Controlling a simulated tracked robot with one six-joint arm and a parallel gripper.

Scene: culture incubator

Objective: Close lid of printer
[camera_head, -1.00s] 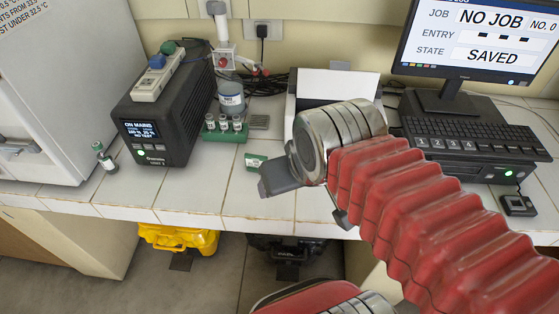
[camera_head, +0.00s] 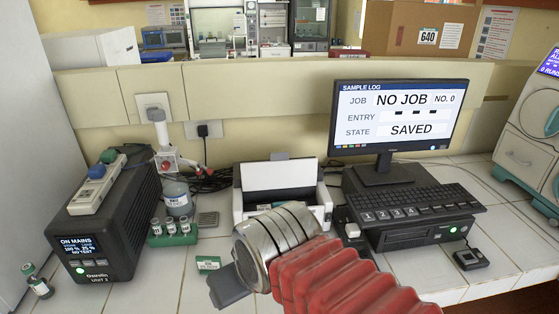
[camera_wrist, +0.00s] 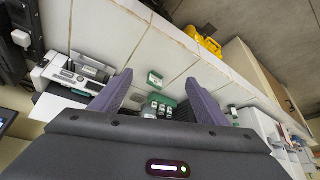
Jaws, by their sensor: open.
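The white printer (camera_head: 328,214) stands on the tiled bench behind my arm in the head view. Its lid (camera_head: 278,173) stands up, tilted back, so the printer is open. My arm hides part of the printer's front. My gripper (camera_head: 226,288) is in front and to the left of the printer, apart from it. In the wrist view my gripper (camera_wrist: 156,84) has its two dark fingers spread with nothing between them. The printer also shows at the left of the wrist view (camera_wrist: 88,68), outside the fingers.
A green vial rack (camera_head: 172,239) and a small green-and-white box (camera_head: 208,263) lie left of the printer. A black power unit (camera_head: 108,225) stands further left. A monitor (camera_head: 398,120) and keyboard (camera_head: 415,203) are to the right. Bare tiles show at the front.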

